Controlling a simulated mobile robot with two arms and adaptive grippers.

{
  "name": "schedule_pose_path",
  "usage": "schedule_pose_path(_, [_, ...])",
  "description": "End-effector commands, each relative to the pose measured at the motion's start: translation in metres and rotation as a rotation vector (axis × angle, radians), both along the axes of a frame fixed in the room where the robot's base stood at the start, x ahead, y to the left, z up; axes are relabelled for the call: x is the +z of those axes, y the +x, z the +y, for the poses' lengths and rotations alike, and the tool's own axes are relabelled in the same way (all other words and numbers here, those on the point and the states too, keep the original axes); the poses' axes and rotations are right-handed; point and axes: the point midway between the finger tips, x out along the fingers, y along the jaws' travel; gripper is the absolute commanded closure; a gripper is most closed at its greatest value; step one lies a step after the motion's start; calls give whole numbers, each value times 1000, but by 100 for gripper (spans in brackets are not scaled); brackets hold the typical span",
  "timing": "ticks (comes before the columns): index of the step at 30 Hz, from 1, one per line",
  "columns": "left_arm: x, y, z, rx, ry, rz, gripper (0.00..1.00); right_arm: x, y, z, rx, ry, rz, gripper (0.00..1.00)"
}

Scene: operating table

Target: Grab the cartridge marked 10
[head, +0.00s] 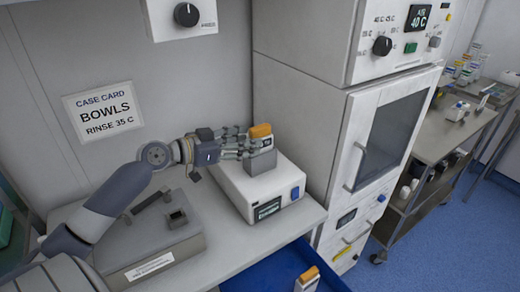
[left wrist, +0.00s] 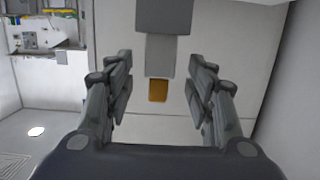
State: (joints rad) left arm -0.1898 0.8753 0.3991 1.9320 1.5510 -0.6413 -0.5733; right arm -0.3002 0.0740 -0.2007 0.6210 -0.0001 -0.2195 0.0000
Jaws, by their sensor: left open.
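An orange-topped grey cartridge (head: 260,132) stands upright in the grey socket on top of a white device (head: 240,190). No number on it can be read. A second orange-topped cartridge (head: 308,275) shows at the bottom edge, in the blue drawer; its mark is too small to read. My left gripper (head: 242,143) is open beside the first cartridge. In the left wrist view the orange end (left wrist: 158,91) and grey body lie between the spread fingers of the left gripper (left wrist: 160,60), with gaps on both sides. My right gripper is not in view.
A grey block with a small dark socket (head: 177,217) sits on the counter, left of the white device. A tall white cabinet (head: 340,120) stands close on the right. The blue drawer (head: 265,272) is open below. A card on the wall reads "BOWLS, RINSE 35 C" (head: 103,110).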

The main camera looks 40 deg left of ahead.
Motion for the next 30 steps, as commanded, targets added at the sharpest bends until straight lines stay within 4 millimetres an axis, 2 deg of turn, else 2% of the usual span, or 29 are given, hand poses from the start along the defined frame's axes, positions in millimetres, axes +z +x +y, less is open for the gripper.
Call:
schedule_pose_path(6, [2,22,-9,-1,-2,-1,50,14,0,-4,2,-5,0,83])
schedule_pose_path(12, [-4,41,-17,1,-2,-1,50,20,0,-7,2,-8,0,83])
schedule_pose_path(22, [-8,46,-19,0,0,0,50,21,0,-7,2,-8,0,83])
schedule_pose_path(23, [-8,46,-19,0,0,0,52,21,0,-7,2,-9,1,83])
schedule_pose_path(27, [-8,46,-19,0,0,0,84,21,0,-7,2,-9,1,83])
schedule_pose_path(29, [-8,46,-19,0,0,0,98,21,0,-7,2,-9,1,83])
schedule_pose_path(30, [-8,46,-19,0,0,0,100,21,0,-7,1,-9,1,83])
